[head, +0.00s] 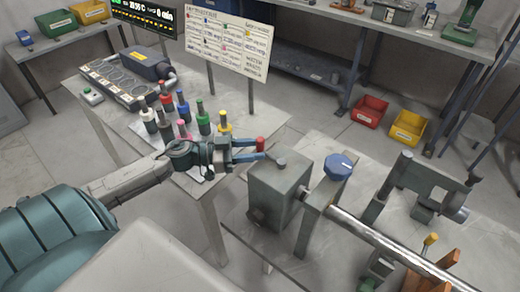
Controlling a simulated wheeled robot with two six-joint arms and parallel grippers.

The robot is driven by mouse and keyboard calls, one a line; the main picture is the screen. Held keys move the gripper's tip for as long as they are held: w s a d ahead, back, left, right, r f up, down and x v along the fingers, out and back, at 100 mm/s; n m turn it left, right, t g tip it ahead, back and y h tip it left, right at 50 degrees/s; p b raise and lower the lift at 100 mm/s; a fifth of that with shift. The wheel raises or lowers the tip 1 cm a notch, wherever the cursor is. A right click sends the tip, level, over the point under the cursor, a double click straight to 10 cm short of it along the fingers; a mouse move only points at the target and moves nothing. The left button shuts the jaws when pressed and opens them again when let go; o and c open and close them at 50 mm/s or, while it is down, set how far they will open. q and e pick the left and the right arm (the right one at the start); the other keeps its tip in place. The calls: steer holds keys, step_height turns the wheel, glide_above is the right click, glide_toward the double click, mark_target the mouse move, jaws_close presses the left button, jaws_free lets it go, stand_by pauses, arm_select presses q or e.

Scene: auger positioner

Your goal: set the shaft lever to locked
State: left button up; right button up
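The metal shaft (375,238) runs from a grey housing (278,192) toward the lower right. A red handle (261,144) shows at the tips of my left gripper (254,149), near the top left of the housing. The gripper's two blue fingers are spread apart, and I cannot tell whether they touch the handle. A small yellow-topped lever (430,242) stands beside the shaft at the lower right. No locked marking is readable, so I cannot tell which handle is the shaft lever or how it is set. My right gripper is out of view.
A blue knob (340,166) sits on a post beside the housing. A grey bracket (415,180) and an orange block (440,268) stand at the right. Red (369,111) and yellow (408,128) bins lie on the floor.

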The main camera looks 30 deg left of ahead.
arm_select(q)
steer(key=shift+x, duration=1.05)
steer(key=shift+c, duration=0.5)
jaws_close()
